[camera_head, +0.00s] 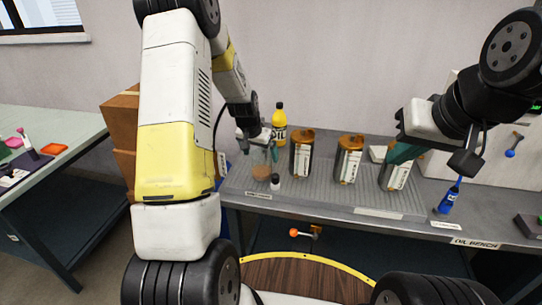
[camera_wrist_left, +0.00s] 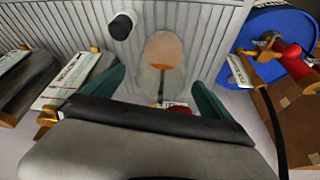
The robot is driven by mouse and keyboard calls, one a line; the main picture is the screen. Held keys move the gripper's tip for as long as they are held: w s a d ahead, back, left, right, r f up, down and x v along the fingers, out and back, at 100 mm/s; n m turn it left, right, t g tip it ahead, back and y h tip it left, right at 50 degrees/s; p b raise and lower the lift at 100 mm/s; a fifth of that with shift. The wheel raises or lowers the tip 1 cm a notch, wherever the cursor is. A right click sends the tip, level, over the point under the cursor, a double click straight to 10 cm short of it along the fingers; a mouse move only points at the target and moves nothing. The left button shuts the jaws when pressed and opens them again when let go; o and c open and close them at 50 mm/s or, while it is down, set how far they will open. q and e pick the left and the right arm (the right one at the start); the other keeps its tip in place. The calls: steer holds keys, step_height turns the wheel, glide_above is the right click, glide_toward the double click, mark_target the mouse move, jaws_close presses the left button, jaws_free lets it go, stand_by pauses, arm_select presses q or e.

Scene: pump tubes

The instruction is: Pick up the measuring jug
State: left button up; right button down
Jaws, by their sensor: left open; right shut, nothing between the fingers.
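The measuring jug (camera_head: 262,172) looks clear, with brownish-orange contents, and stands on the ribbed grey tray (camera_head: 325,197) at its left end. In the left wrist view the jug (camera_wrist_left: 164,50) appears ahead of and between the two green fingers. My left gripper (camera_head: 260,150) is open just above and beside the jug; I see no contact. The same gripper (camera_wrist_left: 157,85) shows its fingers spread in the wrist view. The jug's handle is hard to make out. My right gripper (camera_head: 401,153) is shut and empty, in front of the rightmost canister.
Three dark canisters with orange tops, the left one (camera_head: 302,155) nearest the jug, stand along the tray. A yellow oil bottle (camera_head: 280,118) is behind.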

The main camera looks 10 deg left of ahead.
arm_select(q)
steer(key=shift+x, duration=1.45)
steer(key=c, duration=1.5)
steer(key=shift+r, duration=0.1)
